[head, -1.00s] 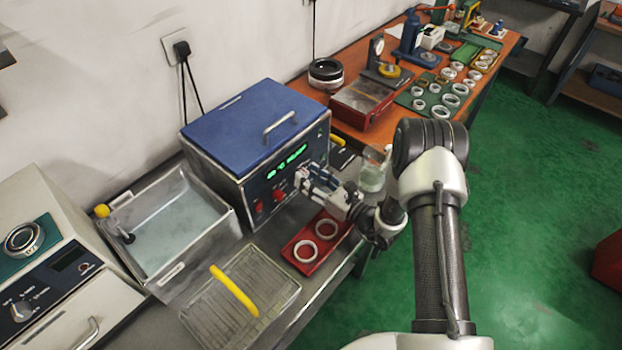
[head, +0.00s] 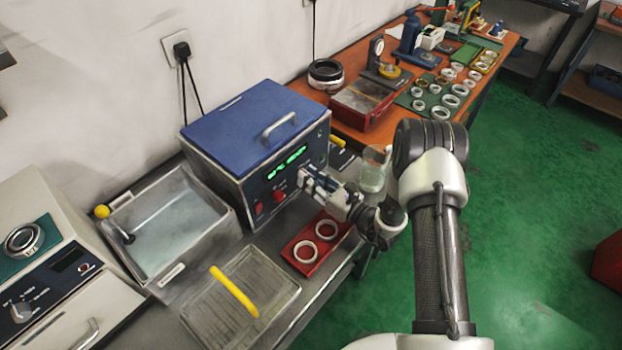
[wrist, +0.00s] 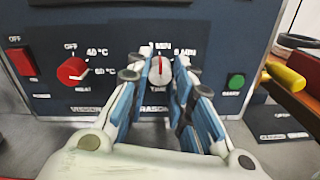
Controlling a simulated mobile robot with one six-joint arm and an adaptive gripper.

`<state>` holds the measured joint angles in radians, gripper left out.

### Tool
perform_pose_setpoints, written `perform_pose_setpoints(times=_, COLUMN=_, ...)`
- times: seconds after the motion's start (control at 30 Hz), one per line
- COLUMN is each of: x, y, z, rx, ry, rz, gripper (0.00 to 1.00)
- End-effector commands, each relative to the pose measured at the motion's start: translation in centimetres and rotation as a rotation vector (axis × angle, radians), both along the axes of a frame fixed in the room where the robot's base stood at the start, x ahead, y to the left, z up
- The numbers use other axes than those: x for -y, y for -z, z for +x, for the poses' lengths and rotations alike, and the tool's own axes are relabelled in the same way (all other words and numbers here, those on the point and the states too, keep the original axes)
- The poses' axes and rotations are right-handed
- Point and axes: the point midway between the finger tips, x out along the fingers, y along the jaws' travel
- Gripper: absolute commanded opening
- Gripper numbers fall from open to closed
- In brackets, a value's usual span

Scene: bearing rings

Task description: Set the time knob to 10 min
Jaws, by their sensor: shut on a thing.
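The time knob (wrist: 160,70) is a pale round knob with a red pointer line, on the dark blue front panel of the ultrasonic cleaner (head: 223,167). In the wrist view its pointer stands about straight up, towards a "MIN" label above it; another "MIN" label is at its upper right. The exact numbers are too blurred to read surely. My gripper (wrist: 160,77) has its blue-and-grey fingers on both sides of the knob, shut on it. In the head view my gripper (head: 306,181) is at the panel's right part and hides the knob.
A red heat knob (wrist: 72,71) and red off switch (wrist: 22,63) are left of the time knob; a green button (wrist: 235,82) is right. A green display (head: 287,162) glows above. A red tray (head: 291,262) with two rings lies below my gripper.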

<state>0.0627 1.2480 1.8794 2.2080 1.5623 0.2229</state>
Motion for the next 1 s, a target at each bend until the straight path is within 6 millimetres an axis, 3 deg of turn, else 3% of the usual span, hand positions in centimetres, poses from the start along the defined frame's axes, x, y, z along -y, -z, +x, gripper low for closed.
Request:
perform_pose_setpoints(times=0.37, x=-0.01, y=-0.06, z=-0.01, rx=-0.16, ry=-0.001, rz=0.123, gripper=0.0)
perform_pose_setpoints(times=1.0, x=0.04, y=-0.09, z=0.06, rx=-0.636, ry=-0.001, rz=0.494, gripper=0.0)
